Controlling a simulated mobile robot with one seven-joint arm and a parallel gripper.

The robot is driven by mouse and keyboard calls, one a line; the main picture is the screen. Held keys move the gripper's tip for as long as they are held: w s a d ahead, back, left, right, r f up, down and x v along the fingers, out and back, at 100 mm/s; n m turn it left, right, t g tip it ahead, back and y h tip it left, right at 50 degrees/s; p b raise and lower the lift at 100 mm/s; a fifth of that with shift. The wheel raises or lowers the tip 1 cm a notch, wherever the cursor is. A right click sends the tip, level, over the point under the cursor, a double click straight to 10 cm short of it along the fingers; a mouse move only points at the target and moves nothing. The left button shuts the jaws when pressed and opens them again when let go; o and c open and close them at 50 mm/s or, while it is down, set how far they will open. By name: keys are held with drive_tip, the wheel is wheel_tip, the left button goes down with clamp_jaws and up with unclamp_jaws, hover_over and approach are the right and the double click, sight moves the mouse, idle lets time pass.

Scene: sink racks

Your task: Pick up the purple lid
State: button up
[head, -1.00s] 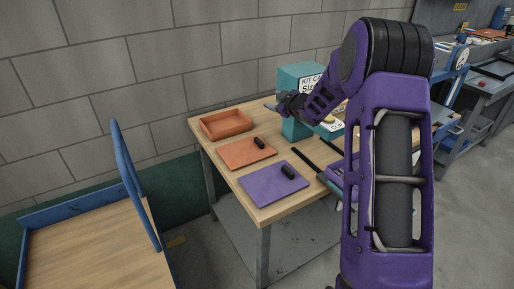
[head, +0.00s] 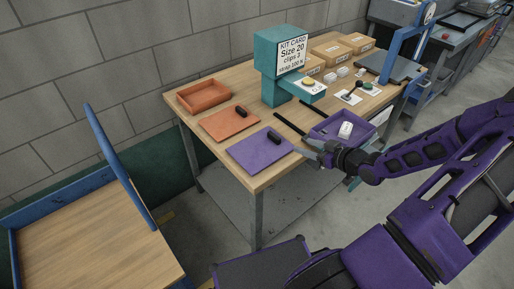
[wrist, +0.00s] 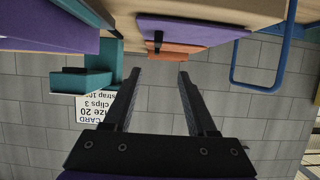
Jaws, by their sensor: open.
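The purple lid (head: 252,154) is a flat plate lying at the front of the wooden table, with a black handle (head: 274,138) on top. In the wrist view, which is upside down, the lid (wrist: 200,30) shows edge-on near the top, beyond the fingertips. My gripper (head: 308,150) is just right of the lid in the head view, its fingers pointing left toward it. In the wrist view the two fingers (wrist: 160,73) are spread wide with nothing between them. The gap between fingers and lid is hard to judge.
An orange lid (head: 226,125) and orange tray (head: 190,103) lie behind the purple lid. A purple tray (head: 321,132) holding a white item stands to the right. A teal stand (head: 269,65) rises behind. A blue-railed cart (head: 90,245) is at left.

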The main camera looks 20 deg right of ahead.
sight(276, 137)
drive_tip(key=b+x, duration=0.1)
drive_tip(key=x, duration=1.6)
drive_tip(key=shift+d+f, duration=0.25)
clamp_jaws()
